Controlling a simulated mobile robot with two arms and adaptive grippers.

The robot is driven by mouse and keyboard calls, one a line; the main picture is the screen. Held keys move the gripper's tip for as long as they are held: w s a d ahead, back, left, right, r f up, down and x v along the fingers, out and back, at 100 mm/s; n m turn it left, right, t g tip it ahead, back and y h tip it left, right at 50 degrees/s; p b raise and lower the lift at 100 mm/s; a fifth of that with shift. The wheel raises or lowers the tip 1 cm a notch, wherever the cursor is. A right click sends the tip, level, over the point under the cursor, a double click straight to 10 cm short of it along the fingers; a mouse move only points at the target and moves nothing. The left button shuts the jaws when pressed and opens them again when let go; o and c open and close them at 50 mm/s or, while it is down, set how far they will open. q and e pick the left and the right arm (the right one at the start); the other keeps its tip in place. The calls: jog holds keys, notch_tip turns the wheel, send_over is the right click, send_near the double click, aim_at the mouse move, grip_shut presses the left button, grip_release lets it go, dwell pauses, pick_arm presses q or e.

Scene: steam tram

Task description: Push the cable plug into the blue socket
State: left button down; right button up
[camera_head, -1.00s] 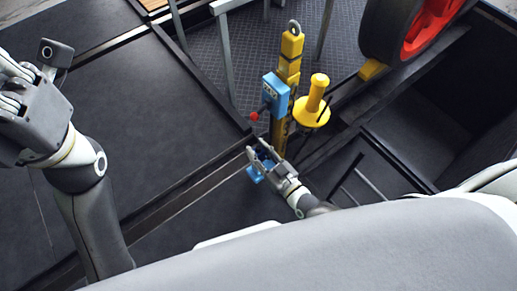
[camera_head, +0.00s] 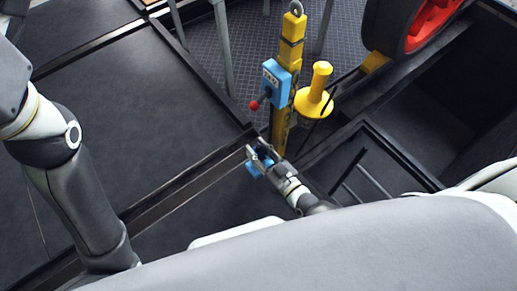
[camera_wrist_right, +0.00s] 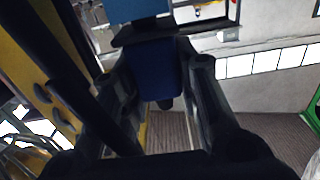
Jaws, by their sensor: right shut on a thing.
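My right gripper (camera_head: 262,150) is low beside the foot of the yellow post and is shut on a blue block, which I take for the cable plug (camera_head: 254,168). In the right wrist view the dark blue plug (camera_wrist_right: 158,72) sits between the fingers, with a dark rim at its top. A lighter blue part (camera_wrist_right: 138,9) shows just above that rim; it may be the blue socket. I cannot tell whether they touch. No cable is clearly visible. My left gripper is out of view; only its arm shows at the left.
A yellow post (camera_head: 291,50) carries a blue box (camera_head: 274,84) with a red-knobbed lever (camera_head: 257,103). A yellow bollard-like piece (camera_head: 315,97) stands right of it. A red and black wheel (camera_head: 410,25) is at upper right. Dark floor (camera_head: 120,110) at left is clear.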

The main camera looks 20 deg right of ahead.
jog(key=shift+f, duration=0.25)
dwell(0.5)
jog(key=o, duration=1.1)
jog(key=shift+r, duration=0.1)
jog(key=shift+r, duration=0.3)
notch_tip(320, 180, up, 9)
jog(key=shift+r, duration=0.15)
